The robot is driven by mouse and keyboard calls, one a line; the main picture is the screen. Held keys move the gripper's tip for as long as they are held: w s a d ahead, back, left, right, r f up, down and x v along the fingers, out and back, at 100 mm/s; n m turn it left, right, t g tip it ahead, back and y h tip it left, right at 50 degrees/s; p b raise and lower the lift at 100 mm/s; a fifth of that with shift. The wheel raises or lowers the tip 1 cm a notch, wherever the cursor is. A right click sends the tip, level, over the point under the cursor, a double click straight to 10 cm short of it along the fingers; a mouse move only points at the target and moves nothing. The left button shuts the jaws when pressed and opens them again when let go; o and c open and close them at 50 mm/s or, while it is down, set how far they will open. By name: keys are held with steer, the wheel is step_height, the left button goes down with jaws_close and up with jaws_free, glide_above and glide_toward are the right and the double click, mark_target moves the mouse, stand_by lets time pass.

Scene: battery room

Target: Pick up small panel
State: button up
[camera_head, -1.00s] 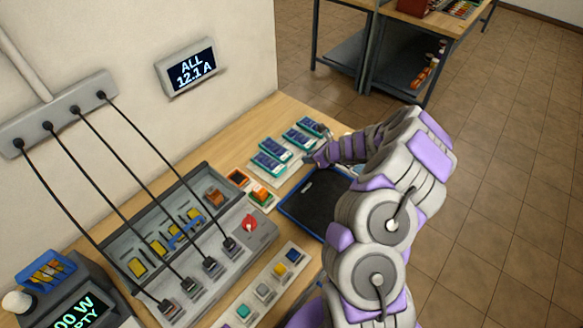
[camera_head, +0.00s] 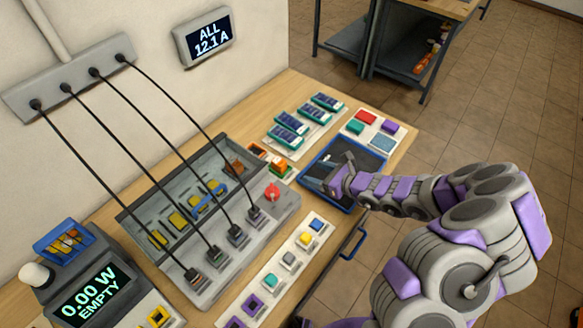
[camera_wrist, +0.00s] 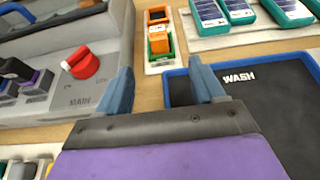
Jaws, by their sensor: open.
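Several small panels (camera_head: 294,123), dark blue with teal frames, lie in a row on a white board at the back of the bench. In the wrist view their near ends show at the top right (camera_wrist: 239,11). I cannot tell which one the task means. My gripper (camera_head: 318,178) is over the left part of the blue-rimmed black tray, apart from the panels and nearer to me. In the wrist view its two fingers (camera_wrist: 160,80) stand apart with nothing between them.
The tray (camera_wrist: 184,90) is marked WASH. A small holder with orange and green blocks (camera_wrist: 160,40) lies beyond my fingers. A grey console with a red knob (camera_wrist: 83,63) stands left. A white board with coloured squares (camera_head: 371,130) lies behind the tray. Black cables (camera_head: 140,150) hang over the console.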

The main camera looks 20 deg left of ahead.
mark_target(283, 163)
steer(key=b+x, duration=0.2)
steer(key=x, duration=0.9)
steer(key=shift+w+a+f, duration=0.1)
steer(key=shift+a, duration=0.1)
steer(key=shift+b+x, duration=0.6)
steer(key=shift+x, duration=2.2)
steer(key=shift+c, duration=0.2)
steer(key=c, duration=1.1)
